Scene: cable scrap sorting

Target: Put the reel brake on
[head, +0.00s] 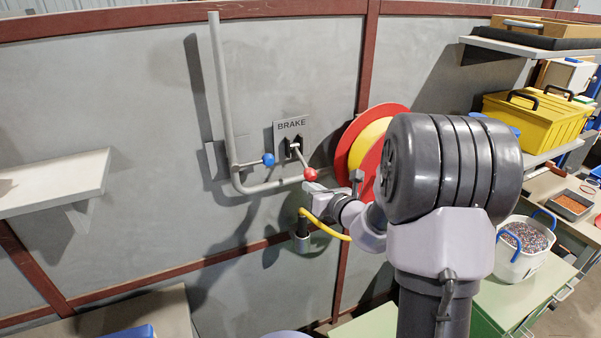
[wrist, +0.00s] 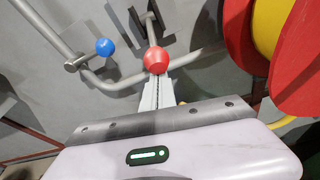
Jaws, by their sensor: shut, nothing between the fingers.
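The brake plate (head: 291,125), marked BRAKE with arrow shapes, is on the grey wall. Its lever ends in a red ball knob (head: 310,174), which also shows in the wrist view (wrist: 156,60). The lever slants down and to the right from the plate in the head view. The red and yellow reel (head: 372,140) is right of it, partly hidden by my arm. My gripper (head: 310,186) is shut and empty, its fingertips at the lower side of the red knob. In the wrist view the closed fingers (wrist: 157,88) point at the knob; I cannot tell whether they touch it.
A bent grey pipe (head: 222,90) runs down the wall and passes under the plate. A blue ball knob (head: 268,159) on a short stub is left of the lever. A wall shelf (head: 55,182) is at left.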

